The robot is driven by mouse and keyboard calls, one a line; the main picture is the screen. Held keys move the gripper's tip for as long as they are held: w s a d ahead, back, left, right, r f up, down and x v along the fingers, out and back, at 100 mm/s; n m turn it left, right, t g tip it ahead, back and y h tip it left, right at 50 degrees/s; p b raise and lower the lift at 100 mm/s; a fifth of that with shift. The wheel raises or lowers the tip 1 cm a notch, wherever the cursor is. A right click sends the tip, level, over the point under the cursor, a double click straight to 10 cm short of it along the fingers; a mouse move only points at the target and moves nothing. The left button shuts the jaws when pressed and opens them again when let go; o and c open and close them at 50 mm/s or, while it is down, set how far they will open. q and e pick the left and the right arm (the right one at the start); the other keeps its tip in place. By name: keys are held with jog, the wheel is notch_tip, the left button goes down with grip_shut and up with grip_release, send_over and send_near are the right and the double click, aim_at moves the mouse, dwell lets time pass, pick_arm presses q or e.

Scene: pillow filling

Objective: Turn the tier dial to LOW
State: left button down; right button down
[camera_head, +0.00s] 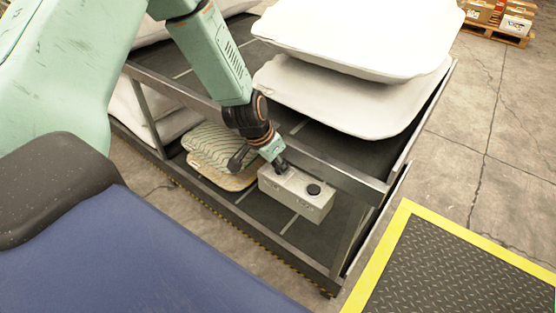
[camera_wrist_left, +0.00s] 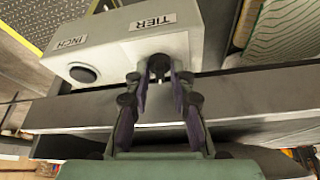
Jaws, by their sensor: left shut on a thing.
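A pale grey control box (camera_head: 285,193) is mounted at the front edge of the dark shelf rack. In the left wrist view the box (camera_wrist_left: 115,58) carries a TIER label (camera_wrist_left: 153,22) and an INCH label (camera_wrist_left: 72,42). My left gripper (camera_head: 280,167) is at the top of the box. In the left wrist view its fingers (camera_wrist_left: 159,78) are closed around the small dark tier dial (camera_wrist_left: 159,64) below the TIER label. The fingers hide most of the dial, and I cannot read its setting. My right gripper is not in view.
A round black button (camera_head: 313,189) sits beside the dial, by the INCH label. The rack's metal rail (camera_head: 340,178) runs close to the box. White pillows (camera_head: 330,100) lie on the upper shelf and a striped pillow (camera_head: 215,145) on the lower one. A yellow-edged mat (camera_head: 450,265) lies at right.

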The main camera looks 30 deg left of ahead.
pick_arm(q)
jog(key=shift+r+n+y+p, duration=0.15)
jog(key=shift+n+y+p, duration=0.15)
jog(key=shift+n+p, duration=0.6)
jog(key=n+p, duration=0.2)
jog(key=p, duration=0.1)
jog(key=n+y+p, duration=0.1)
jog(key=n+p, duration=0.1)
jog(key=p, duration=0.1)
jog(key=n+y+p, duration=0.1)
jog(key=n+p, duration=0.1)
jog(key=p, duration=0.1)
jog(key=shift+d, duration=0.25)
jog(key=shift+n+g+y+p, duration=0.3)
jog(key=shift+n+y+p, duration=0.4)
jog(key=shift+n+p, duration=0.8)
jog(key=c, duration=1.2)
grip_release()
jog(key=shift+o, duration=0.2)
jog(key=v, duration=1.1)
jog(key=shift+r, duration=0.35)
